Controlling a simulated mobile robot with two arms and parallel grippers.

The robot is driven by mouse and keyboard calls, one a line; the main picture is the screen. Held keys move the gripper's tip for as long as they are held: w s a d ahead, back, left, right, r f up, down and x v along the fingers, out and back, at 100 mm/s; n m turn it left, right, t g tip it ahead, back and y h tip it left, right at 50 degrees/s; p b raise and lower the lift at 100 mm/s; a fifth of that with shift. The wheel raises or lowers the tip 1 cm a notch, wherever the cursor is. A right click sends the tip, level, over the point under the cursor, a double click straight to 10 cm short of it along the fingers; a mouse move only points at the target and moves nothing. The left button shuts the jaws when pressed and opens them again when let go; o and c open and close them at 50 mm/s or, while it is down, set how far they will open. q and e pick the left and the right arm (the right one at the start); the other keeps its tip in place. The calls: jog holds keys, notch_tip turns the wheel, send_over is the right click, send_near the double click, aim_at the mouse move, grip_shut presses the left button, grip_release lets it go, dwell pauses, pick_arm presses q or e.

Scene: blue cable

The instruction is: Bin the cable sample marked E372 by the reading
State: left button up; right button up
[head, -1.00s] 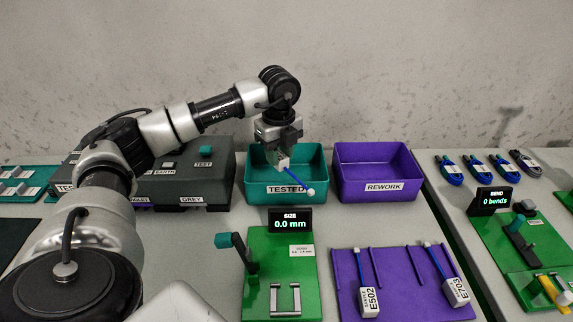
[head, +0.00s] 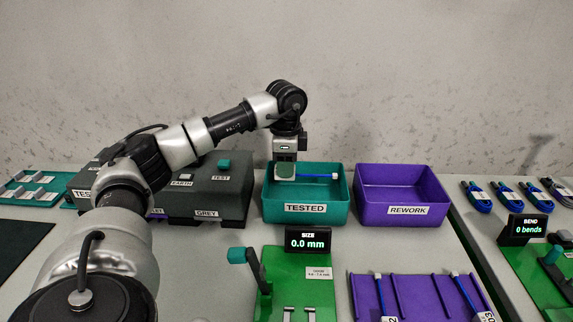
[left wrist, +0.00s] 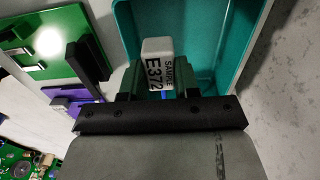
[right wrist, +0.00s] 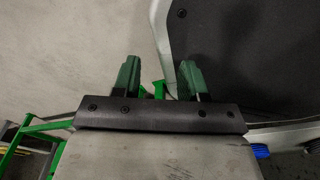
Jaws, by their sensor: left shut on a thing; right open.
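The cable sample E372 (left wrist: 158,62) shows its white block with the label "SAMPLE E372" in the left wrist view. My left gripper (left wrist: 158,85) is shut on this block. In the head view my left gripper (head: 285,170) is at the left part of the teal TESTED bin (head: 305,209), and the blue cable (head: 317,175) points right across the bin's opening. The purple REWORK bin (head: 408,210) stands to its right. The size gauge display (head: 308,240) reads 0.0 mm. My right gripper (right wrist: 158,78) is open and empty in the right wrist view.
The green size gauge (head: 290,262) stands in front of the TESTED bin. A purple rack (head: 410,290) with two other samples is at the front right. A dark grey tester box (head: 215,190) is left of the bins. The bend display (head: 528,228) reads 0 bends.

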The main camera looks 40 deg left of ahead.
pick_arm(q)
jog(key=shift+f+b, duration=0.35)
jog(key=shift+f, duration=0.35)
jog(key=shift+f+b, duration=0.5)
jog(key=shift+f, duration=0.05)
jog(key=shift+f+b, duration=0.75)
jog(key=shift+f, duration=0.1)
notch_tip(320, 180, down, 3)
jog(key=shift+r+b, duration=0.2)
jog(key=shift+b, duration=0.3)
jog(key=shift+f, duration=0.7)
pick_arm(e)
jog(key=w+a+r, duration=0.1)
jog(key=w+r, duration=0.2)
jog(key=w, duration=0.3)
jog(key=w+a+r+t, duration=0.1)
jog(key=w+r, duration=0.2)
jog(key=w, duration=0.3)
jog(key=shift+w+a+r, duration=0.2)
jog(key=shift+w+r, duration=0.15)
jog(key=shift+r, duration=0.05)
jog(key=shift+s+f, duration=0.15)
jog(key=shift+s+d+f, duration=0.15)
jog(key=shift+s+f, duration=0.25)
jog(key=shift+f, duration=0.15)
